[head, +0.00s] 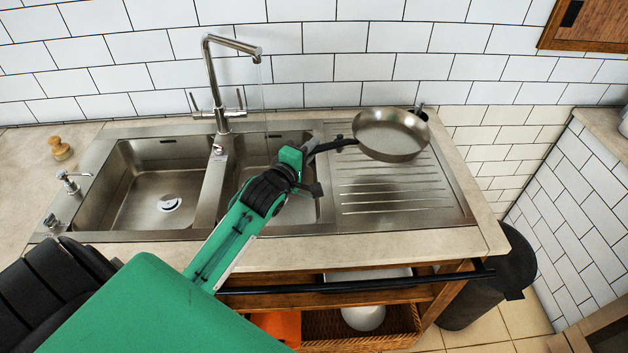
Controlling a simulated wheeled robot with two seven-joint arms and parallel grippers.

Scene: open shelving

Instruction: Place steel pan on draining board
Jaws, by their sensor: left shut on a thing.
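The steel pan (388,133) is a round, shallow pan whose handle (337,144) points left. It is over the back part of the ribbed steel draining board (390,190), to the right of the sink bowls. Whether its base touches the board cannot be told. My left gripper (312,150) is shut on the pan's handle. My green left arm reaches up from the lower left, across the counter edge and the right-hand bowl. My right gripper is not in view.
The left sink bowl (150,190) is empty. A tall tap (213,85) stands behind the bowls. A wooden brush (59,148) and a soap pump (70,182) are at the left. A dark rail (370,284) runs below the counter, beside a black bin (480,290).

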